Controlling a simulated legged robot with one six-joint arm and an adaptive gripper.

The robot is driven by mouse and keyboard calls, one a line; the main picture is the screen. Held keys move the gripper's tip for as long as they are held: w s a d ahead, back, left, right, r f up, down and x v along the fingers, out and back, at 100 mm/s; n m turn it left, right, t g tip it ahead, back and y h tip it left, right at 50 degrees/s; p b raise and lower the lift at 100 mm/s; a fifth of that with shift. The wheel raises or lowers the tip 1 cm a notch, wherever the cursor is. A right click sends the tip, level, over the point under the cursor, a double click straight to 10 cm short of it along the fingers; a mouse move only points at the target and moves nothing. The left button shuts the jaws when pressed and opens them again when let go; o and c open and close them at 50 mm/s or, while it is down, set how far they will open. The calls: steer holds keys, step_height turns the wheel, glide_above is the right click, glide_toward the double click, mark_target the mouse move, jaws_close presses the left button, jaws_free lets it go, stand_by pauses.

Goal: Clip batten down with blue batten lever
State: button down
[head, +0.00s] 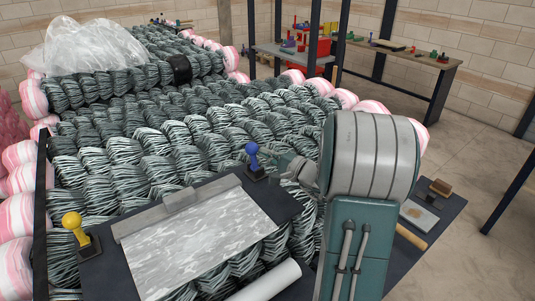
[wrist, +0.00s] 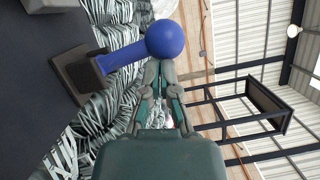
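The blue batten lever (head: 252,156) stands upright on a dark base at the right end of the grey batten (head: 182,203). The batten lies across the top edge of a grey marbled sheet (head: 200,240). My gripper (head: 275,161) is just right of the blue lever, pointing at it. In the wrist view the lever's blue ball (wrist: 165,38) is right at the tips of my gripper (wrist: 159,68). The fingertips are together with nothing visible between them. I cannot tell whether they touch the ball.
A yellow lever (head: 72,223) stands at the batten's left end. A white roll (head: 265,282) lies at the front. Bundled wire coils with pink ends fill the middle and back. A dark tray (head: 452,203) with small items is at right. Workbenches stand at the back; floor at right is open.

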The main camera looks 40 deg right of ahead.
steer(key=a+n, duration=0.2)
steer(key=n, duration=0.1)
steer(key=shift+r+g, duration=0.1)
steer(key=shift+g, duration=0.3)
steer(key=shift+a+n+g, duration=0.4)
steer(key=shift+a+n, duration=0.4)
steer(key=shift+n, duration=0.4)
steer(key=shift+a+f+n+g+h, duration=0.15)
steer(key=shift+a+f+n+h, duration=0.2)
steer(key=shift+n, duration=0.25)
steer(key=shift+a+f+n+g+h, duration=0.15)
steer(key=shift+a+n+h, duration=0.1)
steer(key=shift+a+n, duration=0.25)
steer(key=shift+a+f, duration=0.15)
steer(key=shift+f, duration=0.05)
steer(key=shift+a, duration=0.1)
